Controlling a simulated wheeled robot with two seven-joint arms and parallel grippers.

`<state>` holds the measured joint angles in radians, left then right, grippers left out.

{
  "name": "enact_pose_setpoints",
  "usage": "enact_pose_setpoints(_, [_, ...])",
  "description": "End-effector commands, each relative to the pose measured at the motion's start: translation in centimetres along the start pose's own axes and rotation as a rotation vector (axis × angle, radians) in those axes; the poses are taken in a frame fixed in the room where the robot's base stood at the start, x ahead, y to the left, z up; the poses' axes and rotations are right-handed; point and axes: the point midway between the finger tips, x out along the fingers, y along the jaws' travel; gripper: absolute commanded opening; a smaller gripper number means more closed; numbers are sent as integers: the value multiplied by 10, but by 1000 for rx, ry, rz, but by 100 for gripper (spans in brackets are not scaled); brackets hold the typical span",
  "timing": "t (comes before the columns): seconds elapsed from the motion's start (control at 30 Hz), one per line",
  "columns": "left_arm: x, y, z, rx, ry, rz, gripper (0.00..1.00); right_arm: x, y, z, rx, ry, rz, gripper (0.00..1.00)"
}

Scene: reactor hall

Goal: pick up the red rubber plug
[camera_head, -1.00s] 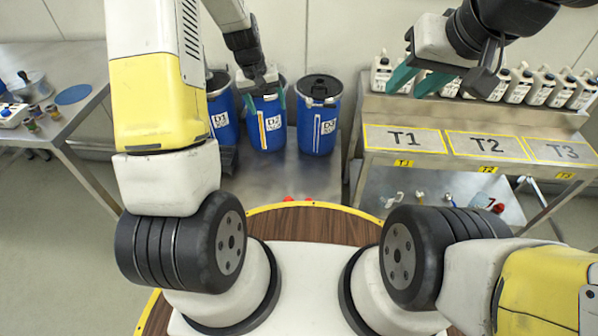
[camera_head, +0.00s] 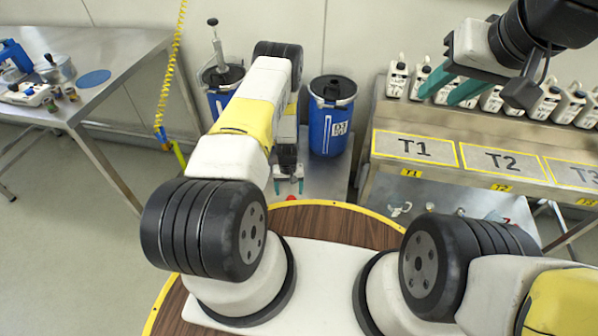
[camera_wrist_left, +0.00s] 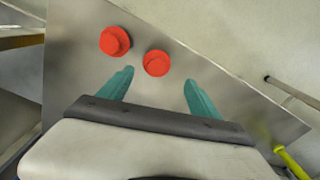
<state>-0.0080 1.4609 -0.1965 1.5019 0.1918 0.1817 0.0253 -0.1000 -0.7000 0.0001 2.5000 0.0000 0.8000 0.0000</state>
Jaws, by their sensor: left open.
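Two red round plugs lie on a grey metal surface in the left wrist view. One plug (camera_wrist_left: 115,41) is at the upper left, and the other plug (camera_wrist_left: 157,63) lies ahead of the gap between my left fingertips. My left gripper (camera_wrist_left: 158,80) is open and empty, with its teal fingers apart and not visibly touching either plug. In the head view my left gripper (camera_head: 289,186) hangs low over the metal surface, and a small red spot (camera_head: 291,198) shows just below it. My right gripper (camera_head: 438,98) is open and empty, raised at the upper right.
A blue drum (camera_head: 330,125) stands behind my left arm, with another drum (camera_head: 216,100) partly hidden. A steel table (camera_head: 440,128) with marked T1 to T3 areas and several white bottles is at right. Another table (camera_head: 115,55) is at left. The round wooden top (camera_head: 325,222) is in front.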

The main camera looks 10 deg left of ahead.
Motion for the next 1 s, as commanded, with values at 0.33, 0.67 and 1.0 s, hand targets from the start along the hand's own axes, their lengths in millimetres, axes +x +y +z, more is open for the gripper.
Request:
enact_pose_setpoints(0.33, [47,8,4,0,-1,0,73,0,0,0,0,0,0,36])
enact_pose_setpoints(0.67, [54,8,3,0,0,1,73,0,0,0,0,0,0,36])
enact_pose_setpoints(1.0, [54,8,3,0,0,1,8,0,0,0,0,0,0,36])
